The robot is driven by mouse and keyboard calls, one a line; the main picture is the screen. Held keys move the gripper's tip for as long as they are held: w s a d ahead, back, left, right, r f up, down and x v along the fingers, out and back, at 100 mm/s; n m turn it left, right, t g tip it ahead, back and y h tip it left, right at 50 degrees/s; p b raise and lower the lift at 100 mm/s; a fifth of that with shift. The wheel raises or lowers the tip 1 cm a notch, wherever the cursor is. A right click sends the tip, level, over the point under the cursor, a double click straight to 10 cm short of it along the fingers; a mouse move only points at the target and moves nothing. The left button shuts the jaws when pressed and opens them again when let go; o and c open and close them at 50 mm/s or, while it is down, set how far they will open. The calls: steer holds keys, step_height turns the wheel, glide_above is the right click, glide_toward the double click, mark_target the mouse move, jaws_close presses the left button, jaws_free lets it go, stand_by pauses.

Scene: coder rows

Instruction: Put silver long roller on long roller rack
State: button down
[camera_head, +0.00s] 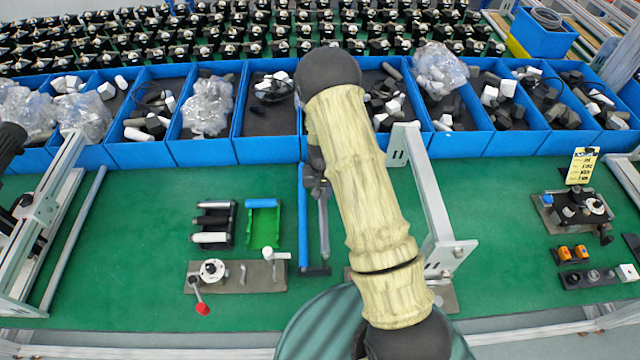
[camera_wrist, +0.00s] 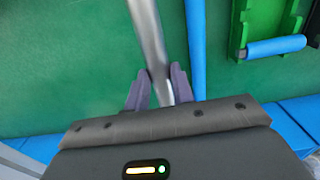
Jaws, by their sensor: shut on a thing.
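The silver long roller (camera_head: 324,232) is a slim grey rod beneath my arm. My gripper (camera_head: 318,186) is shut on it near its far end. In the wrist view, the two fingers (camera_wrist: 159,88) close around the silver roller (camera_wrist: 148,35), which runs on to the top edge. A long blue roller (camera_head: 303,215) lies parallel just to its left; it shows to the right in the wrist view (camera_wrist: 196,45). A dark bar (camera_head: 315,271) spans the near ends, perhaps part of the long roller rack. Most of the rack cannot be made out, and my arm covers the area to the right.
A black rack of short rollers (camera_head: 213,224) and a green tray with a blue roller (camera_head: 264,228) stand left. A metal plate with a red-knobbed lever (camera_head: 240,277) is nearer. A grey metal bracket (camera_head: 422,205) stands close right of my arm. Blue bins (camera_head: 205,152) line the back.

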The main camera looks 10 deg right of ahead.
mark_target(321, 201)
steer(key=shift+s+a, duration=0.1)
steer(key=shift+s, duration=0.1)
steer(key=shift+w+f+b, duration=0.2)
steer(key=shift+f+b, duration=0.9)
steer(key=shift+f, duration=0.55)
steer(key=shift+s+a+f, duration=0.1)
steer(key=shift+s+f, duration=0.05)
steer(key=shift+f, duration=0.05)
steer(key=shift+d, duration=0.2)
steer(key=shift+s+a+r+p, duration=0.15)
steer(key=shift+p, duration=0.15)
steer(key=shift+a+h, duration=0.15)
steer(key=shift+h, duration=0.35)
